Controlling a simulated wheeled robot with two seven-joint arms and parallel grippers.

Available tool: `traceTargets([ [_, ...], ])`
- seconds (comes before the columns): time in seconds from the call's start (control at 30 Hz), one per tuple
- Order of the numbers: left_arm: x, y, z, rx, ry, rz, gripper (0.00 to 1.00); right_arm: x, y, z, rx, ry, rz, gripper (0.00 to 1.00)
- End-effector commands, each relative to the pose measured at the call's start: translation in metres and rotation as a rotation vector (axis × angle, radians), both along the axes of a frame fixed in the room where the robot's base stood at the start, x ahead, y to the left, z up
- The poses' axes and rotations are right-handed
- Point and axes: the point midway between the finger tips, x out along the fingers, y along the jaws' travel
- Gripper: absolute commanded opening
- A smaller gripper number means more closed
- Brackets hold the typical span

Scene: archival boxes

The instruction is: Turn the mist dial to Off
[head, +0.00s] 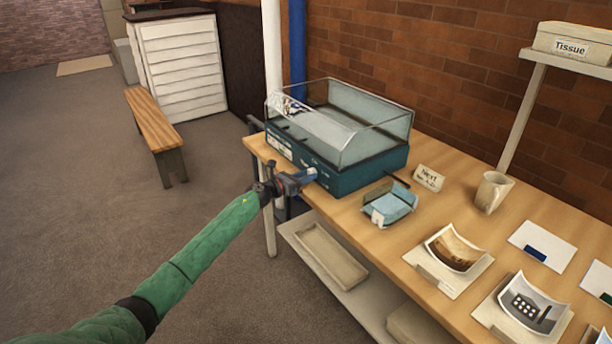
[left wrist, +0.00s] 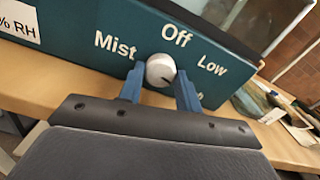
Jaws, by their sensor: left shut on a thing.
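The mist dial (left wrist: 160,68) is a round silver knob on the teal front panel of a clear-lidded humidity chamber (head: 345,180). In the left wrist view "Mist" is printed left of the knob, "Off" above it and "Low" to its right. Another label at lower right is mostly hidden by a finger. A small dark mark on the knob appears toward its lower right, away from "Off". My left gripper (left wrist: 160,86) is shut on the knob, one blue finger on each side. In the head view my left gripper (head: 305,176) meets the chamber's front panel and hides the dial.
The chamber stands on a wooden table (head: 455,215). A blue tray (head: 390,205), a "Next" card (head: 428,178), a mug (head: 493,192) and curled photographs (head: 453,249) lie to the right. A lower shelf holds a shallow tray (head: 325,256). A bench (head: 152,118) stands at left; floor between is clear.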

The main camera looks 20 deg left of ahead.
Motion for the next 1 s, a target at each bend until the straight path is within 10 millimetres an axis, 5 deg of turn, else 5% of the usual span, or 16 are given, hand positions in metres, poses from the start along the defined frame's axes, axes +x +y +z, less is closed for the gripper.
traceTargets([
  [0.63,0.000,0.001,0.002,-0.406,0.317,0.001,0.11,-0.017,-0.029,0.043,-0.064,0.083,-0.034,0.36],
  [1.0,0.000,0.000,0.004,-0.628,0.490,0.002,0.11,0.003,-0.025,-0.031,-0.077,0.088,-0.030,0.36],
])
